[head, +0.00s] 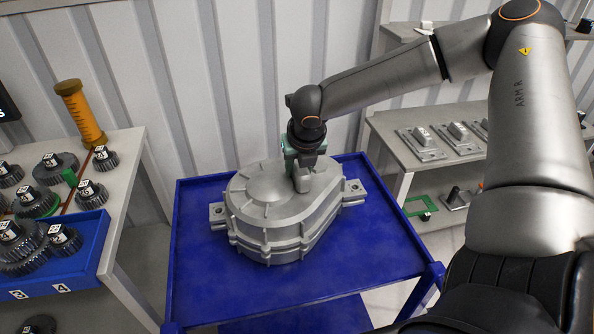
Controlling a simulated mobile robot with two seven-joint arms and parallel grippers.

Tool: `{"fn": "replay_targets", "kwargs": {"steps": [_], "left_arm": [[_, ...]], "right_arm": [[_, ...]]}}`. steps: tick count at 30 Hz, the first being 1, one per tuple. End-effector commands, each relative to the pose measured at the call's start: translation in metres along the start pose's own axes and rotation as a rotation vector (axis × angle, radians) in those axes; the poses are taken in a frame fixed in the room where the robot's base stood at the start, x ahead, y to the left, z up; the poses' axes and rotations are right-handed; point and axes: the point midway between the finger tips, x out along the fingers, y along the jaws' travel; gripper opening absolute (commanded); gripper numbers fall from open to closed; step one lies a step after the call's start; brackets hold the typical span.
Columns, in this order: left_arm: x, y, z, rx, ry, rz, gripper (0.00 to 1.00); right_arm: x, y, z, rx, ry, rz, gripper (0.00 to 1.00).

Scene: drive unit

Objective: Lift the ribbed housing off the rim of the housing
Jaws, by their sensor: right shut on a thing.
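The ribbed housing (268,190) is a grey metal cover with a raised round boss at its left end. It sits on the rim of the lower housing (268,250), which has side lugs and stands on a blue cart. I cannot see a gap between the two. My right gripper (302,182) reaches down onto the top of the ribbed housing, right of the boss, and is shut on it. The fingertips are partly hidden. My left gripper is not in view.
The blue cart (200,285) has bare surface around the housing. A left table holds several dark gears (35,202), a blue tray (85,250) and an orange cylinder (80,112). A right shelf (390,140) carries metal parts. A corrugated wall stands behind.

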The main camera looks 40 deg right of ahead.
Motion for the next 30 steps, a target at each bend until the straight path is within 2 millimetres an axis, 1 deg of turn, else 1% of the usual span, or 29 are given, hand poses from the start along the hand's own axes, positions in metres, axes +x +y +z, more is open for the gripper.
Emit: {"fn": "replay_targets", "kwargs": {"steps": [1, 3, 5, 18, 21, 30], "left_arm": [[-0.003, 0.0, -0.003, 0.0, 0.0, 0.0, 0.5], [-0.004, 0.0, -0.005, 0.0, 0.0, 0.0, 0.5], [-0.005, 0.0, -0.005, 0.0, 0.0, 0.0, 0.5], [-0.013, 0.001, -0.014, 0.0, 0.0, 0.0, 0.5], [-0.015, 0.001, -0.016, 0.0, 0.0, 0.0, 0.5], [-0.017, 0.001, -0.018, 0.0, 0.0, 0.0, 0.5]], "right_arm": [[-0.015, 0.005, 0.012, 0.001, -0.024, 0.014, 0.0], [-0.027, 0.005, 0.017, 0.002, -0.025, 0.016, 0.0], [-0.033, 0.001, 0.016, 0.003, -0.024, 0.015, 0.0], [-0.088, -0.025, 0.005, 0.004, -0.025, 0.015, 0.0], [-0.099, -0.03, 0.003, 0.002, -0.025, 0.016, 0.0], [-0.113, -0.045, -0.011, 0.002, -0.026, 0.014, 0.0]]}}
